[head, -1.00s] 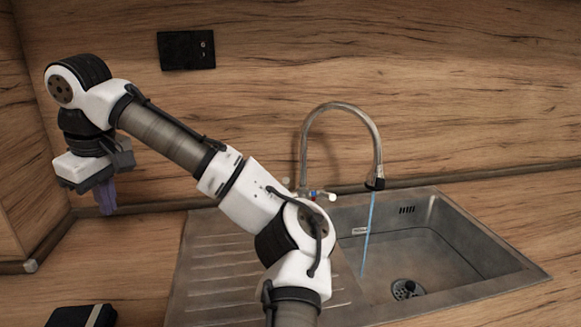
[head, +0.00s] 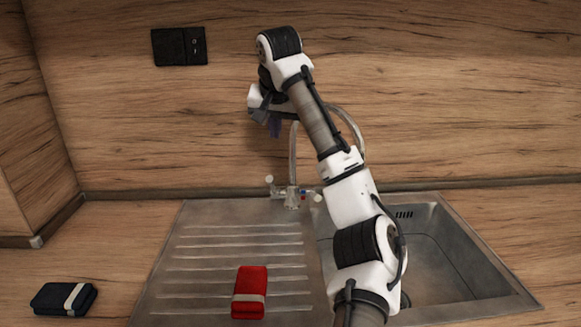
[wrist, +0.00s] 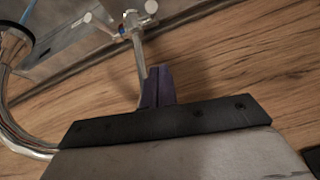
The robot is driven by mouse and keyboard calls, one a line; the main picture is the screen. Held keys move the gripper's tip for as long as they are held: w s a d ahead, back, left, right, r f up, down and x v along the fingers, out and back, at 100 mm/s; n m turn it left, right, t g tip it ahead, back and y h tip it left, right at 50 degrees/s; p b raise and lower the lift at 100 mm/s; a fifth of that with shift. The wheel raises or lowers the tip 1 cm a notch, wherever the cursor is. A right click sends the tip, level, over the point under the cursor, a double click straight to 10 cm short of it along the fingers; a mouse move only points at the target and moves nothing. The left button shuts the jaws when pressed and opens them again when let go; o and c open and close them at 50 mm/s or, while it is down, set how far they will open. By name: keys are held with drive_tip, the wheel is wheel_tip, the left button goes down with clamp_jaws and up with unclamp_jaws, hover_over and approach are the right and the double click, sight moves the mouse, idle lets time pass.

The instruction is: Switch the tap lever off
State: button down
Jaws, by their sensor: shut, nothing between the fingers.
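The chrome tap stands at the back of the sink, its base (head: 292,197) carrying a left handle (head: 270,181) and a right handle (head: 317,197). Its arched spout (head: 352,128) is partly hidden behind my arm. My gripper (head: 274,127), with purple fingers, is beside the upright pipe, well above the handles. In the wrist view, the shut, empty fingers (wrist: 157,86) overlap the end of the visible pipe; I cannot tell if they touch. The tap body (wrist: 133,22) shows beyond them. A blue water stream (wrist: 28,12) shows at the top left; my arm hides it in the head view.
A red case with a pale band (head: 250,292) lies on the ribbed drainboard (head: 205,262). A dark case (head: 64,299) lies on the counter at left. The basin (head: 445,255) is at right. A black plate (head: 179,46) is on the wooden wall.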

drive_tip(key=shift+d, duration=0.1)
drive_tip(key=shift+w, duration=0.1)
drive_tip(key=p+x, duration=0.2)
drive_tip(key=x, duration=0.8)
drive_tip(key=shift+f, duration=0.1)
drive_tip(key=shift+s+f+p, duration=0.35)
drive_tip(key=shift+s+f, duration=0.25)
drive_tip(key=shift+s, duration=0.2)
drive_tip(key=shift+s+a+f, duration=0.4)
drive_tip(key=shift+s+f, duration=0.25)
drive_tip(key=shift+s, duration=0.05)
drive_tip(key=shift+w+f, duration=0.1)
drive_tip(key=shift+w, duration=0.05)
